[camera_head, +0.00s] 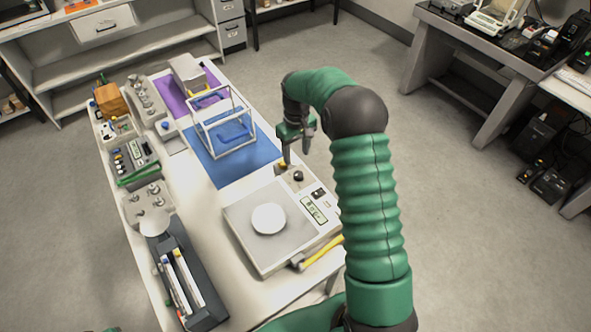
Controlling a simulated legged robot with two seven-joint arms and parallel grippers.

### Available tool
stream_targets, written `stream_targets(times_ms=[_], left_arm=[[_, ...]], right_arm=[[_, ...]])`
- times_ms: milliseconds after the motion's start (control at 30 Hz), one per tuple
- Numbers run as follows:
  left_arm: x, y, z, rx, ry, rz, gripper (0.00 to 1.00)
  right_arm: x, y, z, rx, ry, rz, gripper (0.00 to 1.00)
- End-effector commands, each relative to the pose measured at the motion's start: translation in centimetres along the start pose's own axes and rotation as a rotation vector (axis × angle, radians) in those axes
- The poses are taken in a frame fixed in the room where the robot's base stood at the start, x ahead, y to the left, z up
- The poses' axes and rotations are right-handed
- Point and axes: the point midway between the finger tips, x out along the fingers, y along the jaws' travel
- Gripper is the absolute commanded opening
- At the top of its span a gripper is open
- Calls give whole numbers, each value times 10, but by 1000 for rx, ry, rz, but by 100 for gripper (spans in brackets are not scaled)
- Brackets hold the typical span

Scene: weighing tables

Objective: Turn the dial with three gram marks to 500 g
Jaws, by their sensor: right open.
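A small beige panel (288,185) sits at the right edge of the table, just behind the scale. It carries a dark round knob (298,176), which looks like the dial. Its gram marks and pointer are too small to read. My right gripper (296,157) is open and points down just behind and above the knob. One finger is near a small yellow piece at the panel's back end. I cannot tell whether it touches anything. My left gripper is not in view.
A scale (245,238) with a round white dish (268,218) stands in front of the panel, a yellow-handled tool (322,252) beside it. A white frame (204,137) stands on a blue mat (248,165). Trays and a dark rack (205,317) line the left side.

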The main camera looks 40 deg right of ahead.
Motion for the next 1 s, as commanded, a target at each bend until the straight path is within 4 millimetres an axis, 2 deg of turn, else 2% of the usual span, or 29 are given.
stream_targets(times_ms=[200,400,733,1000], left_arm=[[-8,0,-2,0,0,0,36],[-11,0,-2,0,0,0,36],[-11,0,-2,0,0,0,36],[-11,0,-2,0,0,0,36]], right_arm=[[58,1,0,1,-6,-3,52],[91,2,-3,1,-4,-3,52],[96,2,-2,1,0,-1,52],[97,2,-3,0,-1,-1,17]])
